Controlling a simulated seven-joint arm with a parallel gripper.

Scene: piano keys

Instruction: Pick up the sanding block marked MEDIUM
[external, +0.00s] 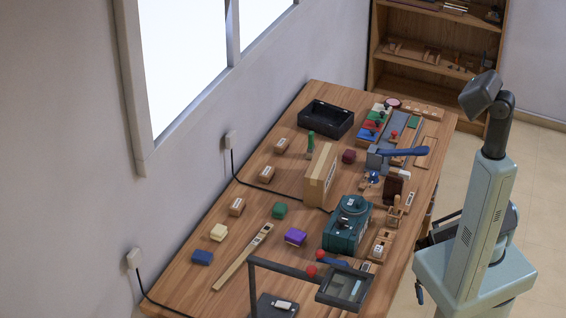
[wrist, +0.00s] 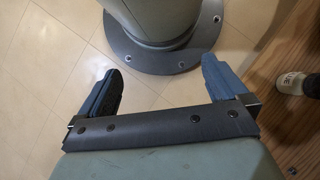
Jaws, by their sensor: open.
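Several small wooden blocks with white labels lie along the window side of the workbench in the external view: one near the black tray (external: 281,146), one in the middle (external: 266,174) and one farther forward (external: 237,207). Their labels are too small to read, so I cannot tell which is marked MEDIUM. My gripper (wrist: 160,78) shows in the wrist view with its two blue fingers wide apart and nothing between them. It is over the floor beside the bench, away from these blocks. In the external view it is mostly hidden behind my arm.
The bench edge (wrist: 275,125) is at the right of the wrist view.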

